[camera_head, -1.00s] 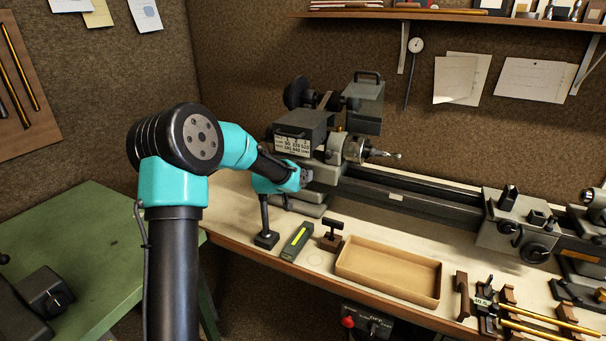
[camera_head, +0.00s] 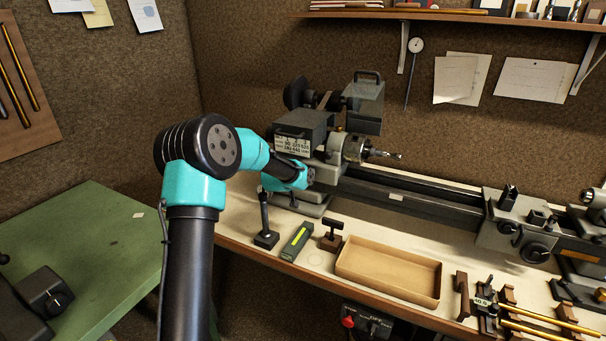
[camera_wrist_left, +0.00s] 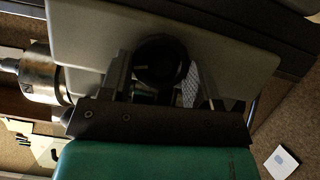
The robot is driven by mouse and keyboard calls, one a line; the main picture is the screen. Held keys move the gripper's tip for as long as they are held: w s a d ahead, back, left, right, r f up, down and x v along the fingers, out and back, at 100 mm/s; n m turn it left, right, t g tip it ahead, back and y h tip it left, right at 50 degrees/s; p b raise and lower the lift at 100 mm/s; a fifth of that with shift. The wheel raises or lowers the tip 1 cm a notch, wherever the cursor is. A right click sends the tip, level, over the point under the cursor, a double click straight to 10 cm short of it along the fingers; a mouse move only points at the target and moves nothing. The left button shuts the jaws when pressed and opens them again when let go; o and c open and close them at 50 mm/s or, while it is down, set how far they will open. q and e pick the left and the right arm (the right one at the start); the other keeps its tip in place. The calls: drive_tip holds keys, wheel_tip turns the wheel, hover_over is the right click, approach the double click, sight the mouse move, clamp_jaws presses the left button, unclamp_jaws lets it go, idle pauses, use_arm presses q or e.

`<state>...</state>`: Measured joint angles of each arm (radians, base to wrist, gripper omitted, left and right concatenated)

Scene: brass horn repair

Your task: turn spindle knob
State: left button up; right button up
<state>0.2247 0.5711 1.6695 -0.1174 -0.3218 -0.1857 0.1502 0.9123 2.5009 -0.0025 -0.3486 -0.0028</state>
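The black round spindle knob (camera_wrist_left: 160,62) shows in the left wrist view, with a pale mark on its left side. My left gripper (camera_wrist_left: 161,78) has one finger on each side of it, and the fingers appear to press against its sides. In the head view the left gripper (camera_head: 310,176) is at the left end of the lathe headstock (camera_head: 300,130), and the knob is hidden there. The chuck (camera_head: 354,148) holds a drill-like bit (camera_head: 385,154) pointing right. It also shows in the left wrist view (camera_wrist_left: 42,75). My right gripper is not in view.
Below the headstock stand a black post on a base (camera_head: 266,238), a green level (camera_head: 297,242), a small T-handled tool (camera_head: 331,238) and an open cardboard tray (camera_head: 388,290). The lathe carriage (camera_head: 520,235) is to the right. A green table (camera_head: 90,240) is at left.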

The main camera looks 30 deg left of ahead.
use_arm(q)
drive_tip(key=c, duration=0.4)
drive_tip(key=shift+d+m+y, duration=0.15)
drive_tip(key=shift+m+y, duration=0.55)
drive_tip(key=shift+m, duration=0.4)
drive_tip(key=o, duration=0.9)
drive_tip(key=shift+o, duration=0.2)
drive_tip(key=shift+s, duration=0.1)
drive_tip(key=v, duration=1.7)
drive_tip(key=shift+r, duration=0.25)
